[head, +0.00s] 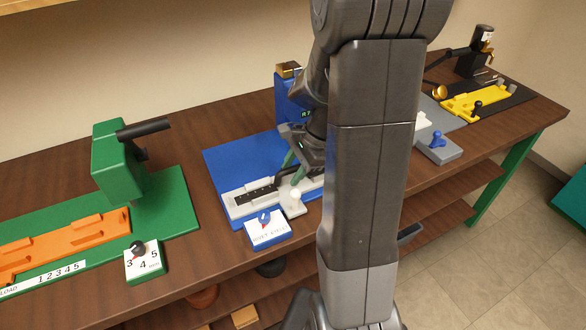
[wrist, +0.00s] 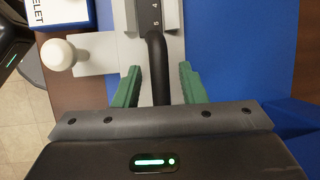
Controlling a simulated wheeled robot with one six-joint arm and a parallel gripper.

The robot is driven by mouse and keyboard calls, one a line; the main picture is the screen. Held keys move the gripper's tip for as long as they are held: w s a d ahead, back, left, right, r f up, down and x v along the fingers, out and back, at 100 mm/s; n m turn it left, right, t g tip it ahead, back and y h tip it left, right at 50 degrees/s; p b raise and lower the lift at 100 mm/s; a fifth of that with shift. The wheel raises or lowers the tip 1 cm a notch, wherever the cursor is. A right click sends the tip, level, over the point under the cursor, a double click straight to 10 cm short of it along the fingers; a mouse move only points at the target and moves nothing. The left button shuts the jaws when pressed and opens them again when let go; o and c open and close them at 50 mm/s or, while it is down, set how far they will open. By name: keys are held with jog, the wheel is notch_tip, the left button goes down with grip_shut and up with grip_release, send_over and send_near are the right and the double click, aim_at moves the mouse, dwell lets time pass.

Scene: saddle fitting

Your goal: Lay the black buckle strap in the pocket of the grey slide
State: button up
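The grey slide (head: 240,209) lies along the front of the blue station and also shows in the wrist view (wrist: 175,48). A dark strip with pale marks (head: 256,193) lies along it; the wrist view shows numerals on this strip (wrist: 150,14). A bent black bar (wrist: 157,70) runs from the strip's end toward my gripper; I cannot tell whether it is the buckle strap or a handle. My gripper (wrist: 160,85) is open, its green fingers on either side of the bar with gaps. The pocket cannot be made out; my arm hides part of the station.
A white knob (head: 295,194) on a grey plate and a blue dial box (head: 267,229) stand in front of the slide. A green station with an orange rail (head: 75,238) is at left. A yellow fixture (head: 478,100) is at far right. Bare wood lies between the stations.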

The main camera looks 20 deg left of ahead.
jog(key=v, duration=1.2)
jog(key=shift+p, duration=0.3)
